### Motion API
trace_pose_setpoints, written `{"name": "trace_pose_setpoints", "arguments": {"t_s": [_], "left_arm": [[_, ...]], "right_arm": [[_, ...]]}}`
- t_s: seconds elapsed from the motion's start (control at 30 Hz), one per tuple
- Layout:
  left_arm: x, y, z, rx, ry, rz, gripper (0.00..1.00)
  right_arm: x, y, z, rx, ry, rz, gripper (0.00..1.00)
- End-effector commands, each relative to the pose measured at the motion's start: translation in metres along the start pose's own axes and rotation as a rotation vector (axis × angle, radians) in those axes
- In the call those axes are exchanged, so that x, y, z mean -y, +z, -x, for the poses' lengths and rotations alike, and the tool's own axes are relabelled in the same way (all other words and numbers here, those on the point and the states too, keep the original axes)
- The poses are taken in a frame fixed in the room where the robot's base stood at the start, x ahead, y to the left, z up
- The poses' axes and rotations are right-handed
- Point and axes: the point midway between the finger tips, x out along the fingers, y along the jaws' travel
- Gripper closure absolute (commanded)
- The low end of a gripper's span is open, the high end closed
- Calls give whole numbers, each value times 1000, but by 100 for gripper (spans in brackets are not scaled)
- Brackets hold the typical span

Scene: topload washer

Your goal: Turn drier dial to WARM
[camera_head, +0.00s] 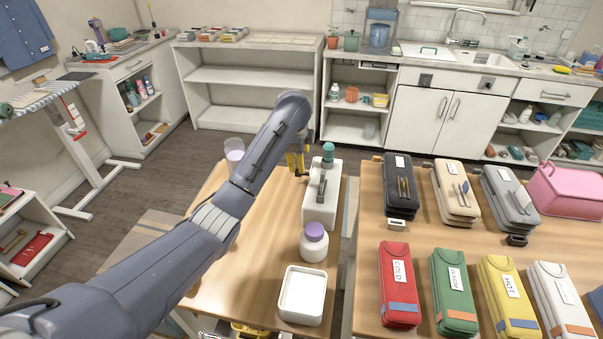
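My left gripper (298,172) hangs at the end of the arm that comes in from the left. Its yellow fingers are near the left edge of a white box-like unit (312,207) and seem apart from it. The gap between the fingers is too small to judge. The unit has a grey bar (322,185) and a teal knob-like part (328,151) at its far end. I cannot tell which is the drier dial or read any marks. The word WARM shows on a green case (453,298) on the right table. My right gripper is not in view.
A white jar with a purple lid (314,243) and an open white tray (302,296) stand nearer on the wooden table. The right table holds red (398,300), yellow (507,305) and other cases. A narrow gap separates the two tables.

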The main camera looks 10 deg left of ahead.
Motion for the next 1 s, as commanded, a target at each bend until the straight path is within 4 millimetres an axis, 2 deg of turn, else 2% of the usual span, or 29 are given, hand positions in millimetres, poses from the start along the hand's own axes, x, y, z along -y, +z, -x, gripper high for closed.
{"name": "trace_pose_setpoints", "arguments": {"t_s": [0.3, 0.5, 0.73, 1.0], "left_arm": [[-1, 1, -52, 3, 2, 1, 48], [0, 1, -77, 2, 1, 1, 48], [0, 0, -93, 1, -1, 0, 48], [0, 0, -98, 1, -2, 0, 48]], "right_arm": [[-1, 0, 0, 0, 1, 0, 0], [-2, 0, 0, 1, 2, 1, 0], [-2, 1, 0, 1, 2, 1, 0], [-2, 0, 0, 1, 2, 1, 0]]}}
